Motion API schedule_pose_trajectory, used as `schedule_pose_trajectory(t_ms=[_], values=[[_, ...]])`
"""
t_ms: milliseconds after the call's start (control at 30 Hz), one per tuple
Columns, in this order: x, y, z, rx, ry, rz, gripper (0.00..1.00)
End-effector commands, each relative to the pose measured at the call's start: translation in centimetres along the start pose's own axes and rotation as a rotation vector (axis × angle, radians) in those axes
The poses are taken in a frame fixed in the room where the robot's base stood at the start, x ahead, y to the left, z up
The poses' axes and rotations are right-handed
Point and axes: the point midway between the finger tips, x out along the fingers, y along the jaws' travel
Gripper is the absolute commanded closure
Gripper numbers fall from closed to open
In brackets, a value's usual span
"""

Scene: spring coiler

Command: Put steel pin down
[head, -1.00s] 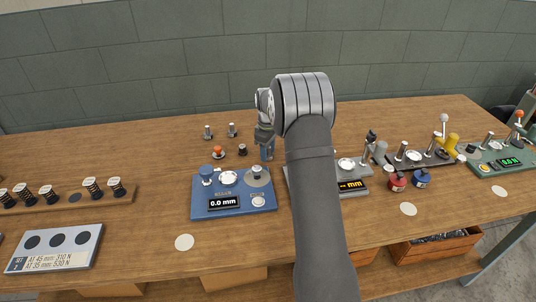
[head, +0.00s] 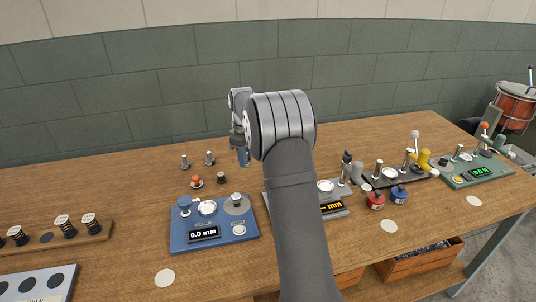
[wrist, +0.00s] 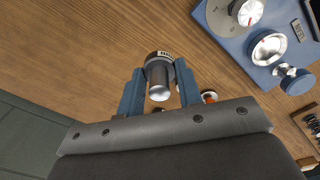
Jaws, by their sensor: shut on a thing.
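My gripper (head: 243,157) is above the back of the wooden bench, to the right of two small upright steel pieces (head: 185,162) (head: 210,158). In the wrist view, its blue fingers (wrist: 160,88) are shut on the steel pin (wrist: 159,78), a short grey cylinder with a bright round end and a darker collar with pale marks. In the head view the pin cannot be made out at the fingers. I cannot tell its height above the wood.
A blue gauge base (head: 180,240) reading 0.0 mm stands in front. An orange-topped piece (head: 197,182) and a dark-based piece (head: 221,178) stand behind it. A grey gauge (head: 341,209) is partly behind my arm. Bare wood (head: 110,175) lies at the back left.

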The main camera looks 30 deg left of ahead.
Motion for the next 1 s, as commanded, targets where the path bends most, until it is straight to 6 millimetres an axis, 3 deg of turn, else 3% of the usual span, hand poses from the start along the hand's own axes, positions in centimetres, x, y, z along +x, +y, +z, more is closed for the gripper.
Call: schedule_pose_trajectory(t_ms=[233, 367, 467, 700, 900, 1000], values=[[-1.1, 0.2, 0.5, 0.009, 0.000, 0.000, 0.94], [-1.8, 1.5, 3.1, 0.064, 0.001, 0.002, 0.94], [-2.7, 3.2, 7.1, 0.145, 0.001, 0.002, 0.94], [-5.6, 6.4, 19.6, 0.398, 0.004, 0.007, 0.94], [-7.7, 7.0, 29.7, 0.602, 0.005, 0.011, 0.94], [-8.5, 6.7, 33.8, 0.689, 0.005, 0.011, 0.94]])
